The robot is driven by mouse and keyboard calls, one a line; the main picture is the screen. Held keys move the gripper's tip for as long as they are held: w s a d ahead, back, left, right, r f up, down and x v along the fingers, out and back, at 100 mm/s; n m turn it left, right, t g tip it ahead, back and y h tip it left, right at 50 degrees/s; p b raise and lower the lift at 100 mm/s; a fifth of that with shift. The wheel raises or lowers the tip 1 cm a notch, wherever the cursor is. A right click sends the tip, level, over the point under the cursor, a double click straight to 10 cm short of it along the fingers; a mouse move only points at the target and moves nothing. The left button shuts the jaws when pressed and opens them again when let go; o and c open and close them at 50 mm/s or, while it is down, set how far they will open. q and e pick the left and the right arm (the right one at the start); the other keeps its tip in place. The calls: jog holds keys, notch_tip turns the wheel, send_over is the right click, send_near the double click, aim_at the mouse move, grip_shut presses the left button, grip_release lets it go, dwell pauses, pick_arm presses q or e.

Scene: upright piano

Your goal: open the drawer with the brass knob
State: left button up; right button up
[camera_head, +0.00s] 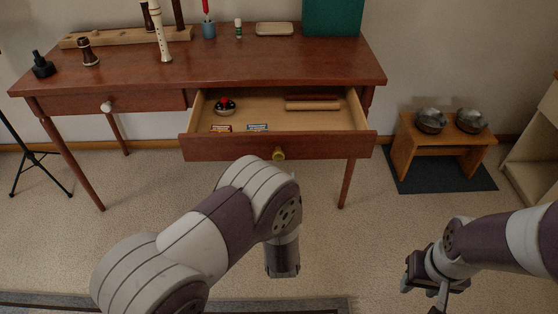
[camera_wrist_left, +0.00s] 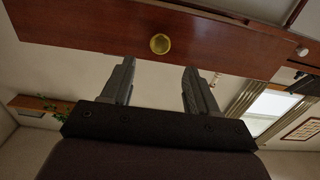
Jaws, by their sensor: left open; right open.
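The drawer with the brass knob (camera_head: 278,154) is pulled out from the right half of the wooden desk, and its inside shows in the head view. Its front (camera_head: 220,147) also shows in the left wrist view (camera_wrist_left: 225,45), with the brass knob (camera_wrist_left: 160,44) just beyond the fingertips. My left gripper (camera_wrist_left: 158,72) is open and empty, its two fingers apart and not touching the knob. In the head view my left arm hangs in front of the drawer and the fingers are hidden. My right gripper (camera_head: 430,290) is open and empty at the lower right, away from the desk.
The drawer holds a small dark bowl with a red item (camera_head: 225,106), brown sticks (camera_head: 312,102) and small boxes (camera_head: 257,127). A closed drawer with a white knob (camera_head: 106,107) is at left. A low stool with metal bowls (camera_head: 448,146) stands right of the desk.

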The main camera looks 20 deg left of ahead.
pick_arm(q)
jog(key=v, duration=0.4)
jog(key=shift+s, duration=0.1)
